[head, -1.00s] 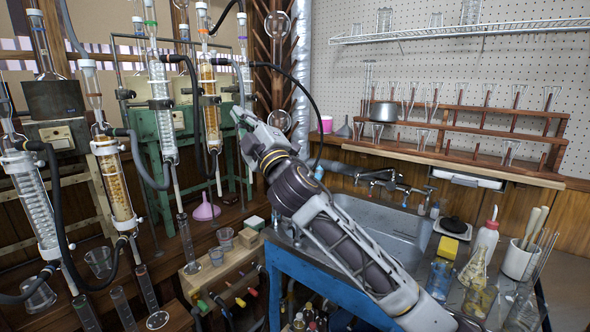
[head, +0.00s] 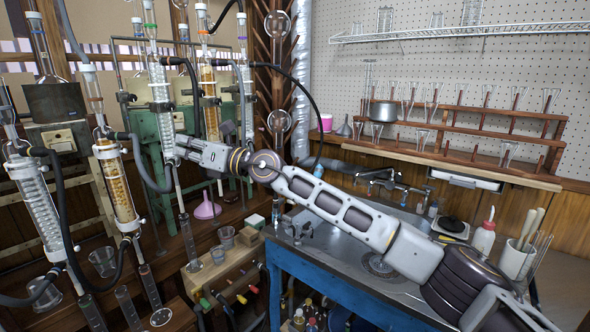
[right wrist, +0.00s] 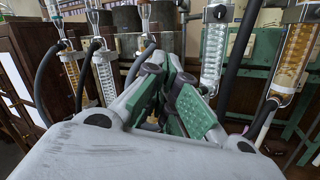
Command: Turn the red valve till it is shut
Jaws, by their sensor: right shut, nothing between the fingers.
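My right gripper (head: 180,146) reaches in from the right, with its fingertips in front of or beside the lower end of a coiled glass condenser (head: 161,92). I cannot tell whether they touch. In the right wrist view the gripper (right wrist: 160,72) has its green-padded fingers together, with nothing seen between them. Small coloured handles stick out of the front of a wooden box (head: 222,277) low in the middle; one looks red (head: 253,289). I cannot tell for sure that it is the red valve. The gripper is above and left of these handles. My left gripper does not show.
Glass columns with black hoses crowd the left, including an amber-filled column (head: 115,184). A pink funnel (head: 207,209) and beakers (head: 226,237) stand near the box. A blue-framed sink bench (head: 325,296) lies under my right arm. A wooden rack (head: 480,131) is behind.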

